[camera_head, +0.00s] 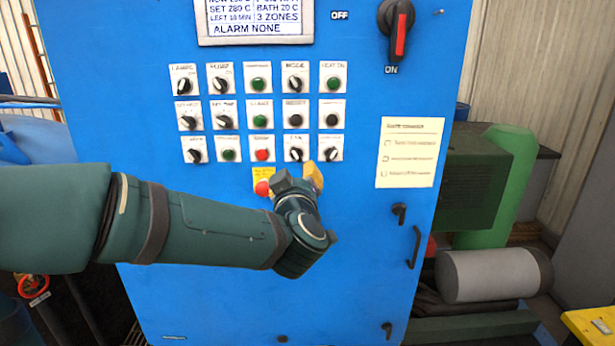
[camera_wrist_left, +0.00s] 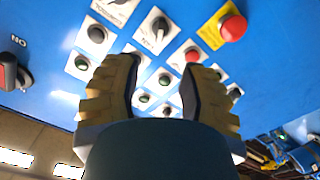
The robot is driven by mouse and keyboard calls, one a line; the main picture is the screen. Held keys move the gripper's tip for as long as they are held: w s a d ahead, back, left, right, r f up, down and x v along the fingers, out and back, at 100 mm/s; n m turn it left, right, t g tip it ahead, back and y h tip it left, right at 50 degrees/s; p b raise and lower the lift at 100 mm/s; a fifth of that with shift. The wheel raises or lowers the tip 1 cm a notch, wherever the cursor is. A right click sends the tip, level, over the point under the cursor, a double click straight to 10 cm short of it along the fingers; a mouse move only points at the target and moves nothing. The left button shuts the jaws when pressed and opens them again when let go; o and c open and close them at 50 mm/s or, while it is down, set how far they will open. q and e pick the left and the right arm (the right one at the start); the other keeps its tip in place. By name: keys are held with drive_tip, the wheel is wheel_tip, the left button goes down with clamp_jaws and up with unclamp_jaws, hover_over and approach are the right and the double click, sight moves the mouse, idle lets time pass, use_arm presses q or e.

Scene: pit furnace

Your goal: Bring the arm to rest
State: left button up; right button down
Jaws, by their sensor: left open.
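My left arm comes in from the left in the head view. Its gripper (camera_head: 291,179) is in front of the lower part of the blue control panel (camera_head: 350,260), just under the bottom row of knobs and beside the red emergency button (camera_head: 262,188). In the left wrist view the two yellow fingers of my left gripper (camera_wrist_left: 162,80) stand apart, with nothing held between them. The panel's buttons and knobs show between and beyond the fingers. The red button on its yellow plate (camera_wrist_left: 232,27) is clear of the fingers there. My right gripper is not in view.
A red-handled main switch (camera_head: 398,35) and a display (camera_head: 255,20) are at the panel's top. A paper checklist (camera_head: 408,152) is at the right. Door handles (camera_head: 414,247) stick out below it. A green machine (camera_head: 490,185) and grey cylinder (camera_head: 488,275) stand right of the cabinet.

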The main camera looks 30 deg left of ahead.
use_arm(q)
drive_tip(key=w+d+f+m+g+h, duration=0.2)
drive_tip(key=d+f+m+h, duration=0.3)
drive_tip(key=f, duration=0.8)
drive_tip(key=w+d+f+m+g+h, duration=0.15)
drive_tip(key=d+f+h, duration=0.35)
drive_tip(key=f, duration=0.9)
drive_tip(key=s+d+f+m+g+h, duration=0.1)
drive_tip(key=s+d+f+g, duration=0.4)
drive_tip(key=s+f, duration=0.5)
drive_tip(key=s+d+f+m+g+h, duration=0.2)
drive_tip(key=s+d+f+g, duration=0.3)
drive_tip(key=s+f, duration=0.5)
wheel_tip(320, 180, down, 3)
drive_tip(key=shift+d+r+m, duration=0.1)
drive_tip(key=shift+d+m, duration=0.45)
drive_tip(key=shift+d, duration=0.15)
